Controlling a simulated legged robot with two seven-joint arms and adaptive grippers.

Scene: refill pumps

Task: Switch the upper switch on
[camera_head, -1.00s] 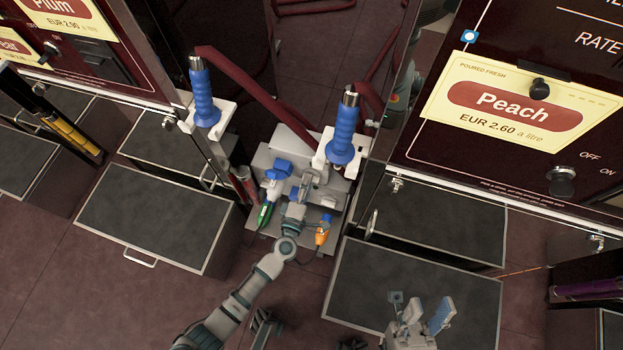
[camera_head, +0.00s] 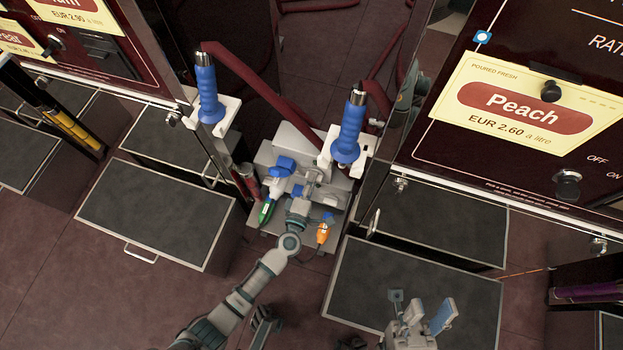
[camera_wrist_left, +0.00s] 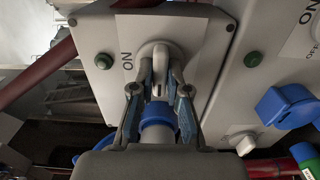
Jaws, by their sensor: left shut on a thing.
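The upper switch is a pale grey knob with a lever (camera_wrist_left: 177,62) on a grey box (camera_head: 285,150), with the word ON to its left in the left wrist view. My left gripper (camera_head: 305,192) reaches the box from below. In the left wrist view its two fingers (camera_wrist_left: 164,88) are shut on the switch lever, one on each side. A blue-ringed cylinder (camera_wrist_left: 158,118) shows behind the fingers; what it belongs to is unclear. In the head view the gripper and wrist partly cover the switch. My right gripper (camera_head: 427,318) is open and empty over the right black-topped box.
Two blue nozzles (camera_head: 208,92) (camera_head: 348,130) stand in white holders on either side. A second white knob (camera_wrist_left: 240,140) and a blue plug (camera_wrist_left: 287,105) are nearby. Green (camera_head: 266,210) and orange (camera_head: 323,233) connectors sit lower. A red hose (camera_head: 245,80) runs behind.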

